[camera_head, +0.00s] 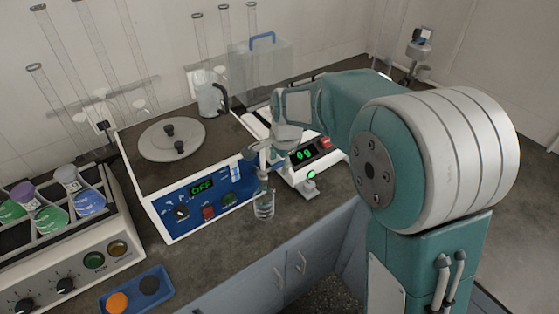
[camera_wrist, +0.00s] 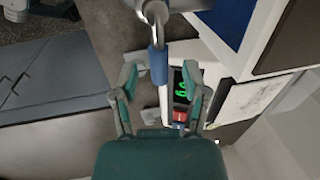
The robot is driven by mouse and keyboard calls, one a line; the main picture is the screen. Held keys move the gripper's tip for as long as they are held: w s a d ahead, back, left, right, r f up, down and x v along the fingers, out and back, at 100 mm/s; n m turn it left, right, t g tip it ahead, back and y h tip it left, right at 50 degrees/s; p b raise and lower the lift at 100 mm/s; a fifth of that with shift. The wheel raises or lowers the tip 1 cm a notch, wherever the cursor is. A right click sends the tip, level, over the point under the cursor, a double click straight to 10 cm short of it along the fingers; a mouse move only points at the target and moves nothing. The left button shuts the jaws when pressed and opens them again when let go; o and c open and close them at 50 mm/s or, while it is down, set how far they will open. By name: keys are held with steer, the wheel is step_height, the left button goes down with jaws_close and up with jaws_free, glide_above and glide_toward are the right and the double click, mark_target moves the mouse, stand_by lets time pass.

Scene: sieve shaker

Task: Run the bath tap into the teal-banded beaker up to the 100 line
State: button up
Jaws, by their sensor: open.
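A small clear glass beaker (camera_head: 264,206) stands upright on the counter in front of the bath's right front corner. Its band and marks are too small to read, and I cannot tell its liquid level. The bath (camera_head: 160,195) is a white box with a blue panel and a green OFF readout. In the wrist view a metal tap (camera_wrist: 156,12) with a blue lever (camera_wrist: 158,66) sits at the top. My gripper (camera_wrist: 160,75) is open, its two fingers on either side of the lever's end. In the head view my gripper (camera_head: 264,156) is above the beaker, partly hiding the tap.
A white device with a green readout (camera_head: 303,154) and red button stands right of the bath. A flask rack (camera_head: 60,225) and blue tray (camera_head: 138,292) are at left. The counter's front edge is close to the beaker.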

steer(key=shift+a, duration=0.15)
steer(key=shift+c, duration=0.9)
jaws_close()
steer(key=shift+s+d+m+h, duration=0.15)
steer(key=shift+s+m, duration=0.2)
steer(key=shift+m, duration=0.55)
steer(key=shift+s+d+m+h, duration=0.1)
steer(key=shift+s+m+h, duration=0.15)
steer(key=shift+m, duration=0.65)
steer(key=shift+s+d+m+h, duration=0.15)
steer(key=shift+s+m, duration=0.25)
steer(key=shift+m, duration=0.5)
steer(key=shift+r, duration=0.1)
steer(key=shift+o, duration=0.9)
jaws_free()
steer(key=shift+d, duration=0.1)
